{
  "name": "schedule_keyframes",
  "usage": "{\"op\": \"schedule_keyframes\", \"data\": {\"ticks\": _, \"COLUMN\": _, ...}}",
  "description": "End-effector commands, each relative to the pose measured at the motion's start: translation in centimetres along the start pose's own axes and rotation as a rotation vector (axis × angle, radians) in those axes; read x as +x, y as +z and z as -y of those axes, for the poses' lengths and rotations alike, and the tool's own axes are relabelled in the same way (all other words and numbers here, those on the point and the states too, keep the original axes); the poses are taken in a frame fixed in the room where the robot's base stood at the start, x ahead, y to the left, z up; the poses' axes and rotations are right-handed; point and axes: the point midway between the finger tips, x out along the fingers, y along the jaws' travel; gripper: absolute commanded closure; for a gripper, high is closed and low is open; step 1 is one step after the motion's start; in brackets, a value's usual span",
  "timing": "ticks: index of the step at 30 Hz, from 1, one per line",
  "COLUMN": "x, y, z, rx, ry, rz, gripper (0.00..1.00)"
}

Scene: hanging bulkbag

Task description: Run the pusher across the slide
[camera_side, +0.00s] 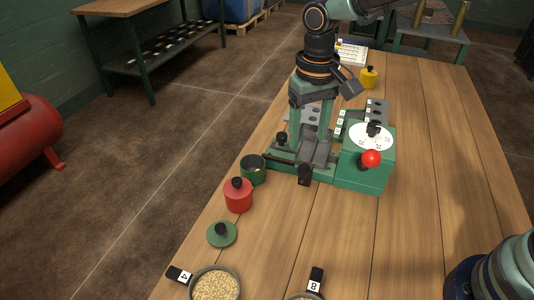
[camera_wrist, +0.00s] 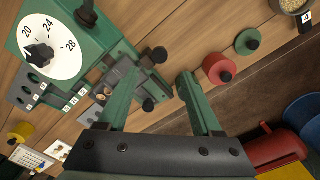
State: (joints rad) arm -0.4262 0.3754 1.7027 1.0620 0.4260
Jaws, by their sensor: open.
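The green bench machine has a white dial (camera_side: 371,137) and a red ball lever (camera_side: 371,159). Its slide (camera_side: 316,150) is a grey track left of the dial, partly hidden by my gripper. A black handle (camera_side: 305,175) stands at the near end, also seen in the wrist view (camera_wrist: 160,55). A black knob (camera_side: 282,138) stands at the track's left side, also in the wrist view (camera_wrist: 148,105). I cannot tell which belongs to the pusher. My gripper (camera_side: 310,132) points down over the slide, open and empty. In the wrist view its fingers (camera_wrist: 158,80) stand either side of the knob, without visible contact.
A dark green pot (camera_side: 253,170), a red knobbed canister (camera_side: 238,196) and a green lid (camera_side: 221,234) stand left of the machine. A grain bowl (camera_side: 215,285) is at the near edge. A yellow canister (camera_side: 369,77) stands behind.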

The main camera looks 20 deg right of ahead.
Motion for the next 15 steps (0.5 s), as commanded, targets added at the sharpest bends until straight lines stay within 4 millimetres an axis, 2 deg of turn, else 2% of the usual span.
{"op": "schedule_keyframes", "data": {"ticks": 1, "x": -1.0, "y": -0.1, "z": 0.0, "rx": 0.000, "ry": -0.002, "rz": -0.004, "gripper": 0.34}}
{"op": "schedule_keyframes", "data": {"ticks": 6, "x": -3.1, "y": -0.1, "z": 0.0, "rx": 0.000, "ry": -0.001, "rz": -0.002, "gripper": 0.34}}
{"op": "schedule_keyframes", "data": {"ticks": 15, "x": -4.0, "y": 0.0, "z": 0.0, "rx": 0.000, "ry": 0.000, "rz": 0.000, "gripper": 0.34}}
